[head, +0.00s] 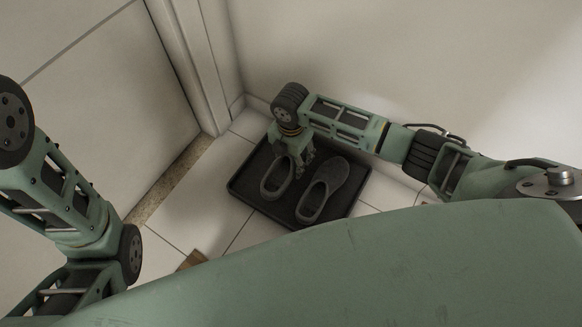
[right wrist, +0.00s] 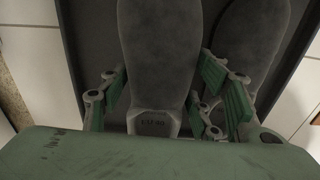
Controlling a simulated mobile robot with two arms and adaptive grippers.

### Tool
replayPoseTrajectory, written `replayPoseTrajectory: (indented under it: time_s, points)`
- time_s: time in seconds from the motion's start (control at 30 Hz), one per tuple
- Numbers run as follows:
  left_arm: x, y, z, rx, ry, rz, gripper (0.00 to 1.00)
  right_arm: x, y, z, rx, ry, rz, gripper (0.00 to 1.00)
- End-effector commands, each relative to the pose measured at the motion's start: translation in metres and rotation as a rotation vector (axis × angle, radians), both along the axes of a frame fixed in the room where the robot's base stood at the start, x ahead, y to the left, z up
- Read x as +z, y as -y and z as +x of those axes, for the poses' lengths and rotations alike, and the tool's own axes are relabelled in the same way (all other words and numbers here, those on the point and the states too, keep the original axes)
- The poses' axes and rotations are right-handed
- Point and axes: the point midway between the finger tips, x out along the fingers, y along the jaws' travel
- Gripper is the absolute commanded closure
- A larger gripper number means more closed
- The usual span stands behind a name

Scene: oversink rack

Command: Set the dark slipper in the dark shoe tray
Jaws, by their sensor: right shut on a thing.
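A dark grey slipper (head: 277,180) is at the left part of the dark shoe tray (head: 258,207). My right gripper (head: 300,166) reaches down over its far end from above. In the right wrist view the slipper (right wrist: 158,50) lies between the green finger pads of the gripper (right wrist: 162,88), which is shut on it. I cannot tell whether its sole touches the tray floor. A second, matching slipper (head: 324,189) lies in the tray just to the right, its opening towards me. It also shows in the right wrist view (right wrist: 248,45). My left gripper is out of view.
The tray stands on pale floor tiles (head: 185,205) in a corner between a white door or panel (head: 100,90) and a pale wall (head: 400,60). A small brown object (head: 192,260) lies on the floor in front. Tiles left of the tray are clear.

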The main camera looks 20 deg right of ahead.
Motion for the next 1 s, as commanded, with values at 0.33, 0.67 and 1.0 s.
replayPoseTrajectory:
  time_s: [0.33, 0.67, 1.0]
  points:
    - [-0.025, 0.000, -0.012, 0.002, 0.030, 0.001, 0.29, -0.037, 0.000, 0.001, -0.001, 0.001, -0.001, 0.72]
    - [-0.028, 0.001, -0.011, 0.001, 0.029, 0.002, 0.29, -0.039, 0.000, 0.001, -0.001, 0.001, 0.000, 0.72]
    - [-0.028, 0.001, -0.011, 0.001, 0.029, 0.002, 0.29, -0.043, 0.000, 0.001, -0.001, 0.001, -0.001, 0.26]
